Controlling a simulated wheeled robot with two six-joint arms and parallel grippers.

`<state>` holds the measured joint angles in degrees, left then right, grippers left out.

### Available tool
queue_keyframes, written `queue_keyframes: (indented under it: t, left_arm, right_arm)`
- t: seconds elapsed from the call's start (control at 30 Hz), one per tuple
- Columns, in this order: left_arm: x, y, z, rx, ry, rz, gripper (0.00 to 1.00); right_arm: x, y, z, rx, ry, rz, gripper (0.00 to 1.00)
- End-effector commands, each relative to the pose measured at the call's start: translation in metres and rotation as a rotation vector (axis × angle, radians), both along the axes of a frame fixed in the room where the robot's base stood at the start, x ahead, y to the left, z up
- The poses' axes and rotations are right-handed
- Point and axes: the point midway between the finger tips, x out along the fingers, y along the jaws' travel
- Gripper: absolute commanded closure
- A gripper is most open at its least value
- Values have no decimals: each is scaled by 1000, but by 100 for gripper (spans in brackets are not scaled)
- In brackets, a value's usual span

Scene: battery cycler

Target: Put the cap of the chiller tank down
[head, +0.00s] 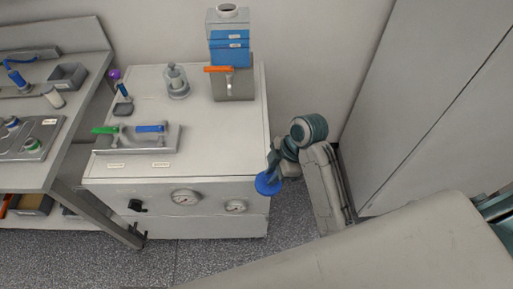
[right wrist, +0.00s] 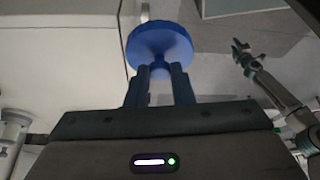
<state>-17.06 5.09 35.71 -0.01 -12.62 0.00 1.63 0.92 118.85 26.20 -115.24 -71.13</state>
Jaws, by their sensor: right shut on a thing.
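The round blue cap (head: 268,184) is held at the right front edge of the white chiller cabinet in the head view. My right gripper (head: 274,164) is shut on the cap's narrower stem. The right wrist view shows the cap (right wrist: 160,42) with its wide disc beyond the fingertips (right wrist: 160,72). The tank (head: 230,45), with blue and clear sections and an open neck on top, stands at the back of the cabinet top (head: 205,125). Another arm, mine, shows small in the right wrist view; its gripper (right wrist: 241,52) is too small to read.
A tray (head: 137,138) with green and blue handled valves lies at the cabinet's front left. A grey fitting (head: 177,82) and a purple-topped item (head: 121,88) stand behind it. The right front of the cabinet top is clear. A bench (head: 75,125) stands left.

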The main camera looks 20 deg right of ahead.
Motion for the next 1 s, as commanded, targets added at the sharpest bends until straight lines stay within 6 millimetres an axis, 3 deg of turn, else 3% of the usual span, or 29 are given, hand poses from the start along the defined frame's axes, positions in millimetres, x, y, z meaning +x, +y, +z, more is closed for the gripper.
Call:
queue_keyframes:
  t: [0.03, 0.3, 0.5, 0.73, 1.0]
  left_arm:
    - [-1, -2, -4, -2, 0, 1, 64]
    - [-3, -14, 21, -15, 3, 5, 64]
    - [-4, -12, 31, -13, 5, 4, 64]
    - [-5, -8, 36, -9, 6, 3, 64]
    - [-5, -8, 51, -8, 6, 3, 64]
  right_arm:
    - [14, 0, -2, 0, -3, 0, 100]
    - [86, -3, -3, -1, 0, -3, 100]
    - [127, -4, -9, -1, 0, -3, 100]
    - [143, -4, -15, -1, 2, -4, 100]
    - [142, -4, -46, -2, 1, -3, 100]
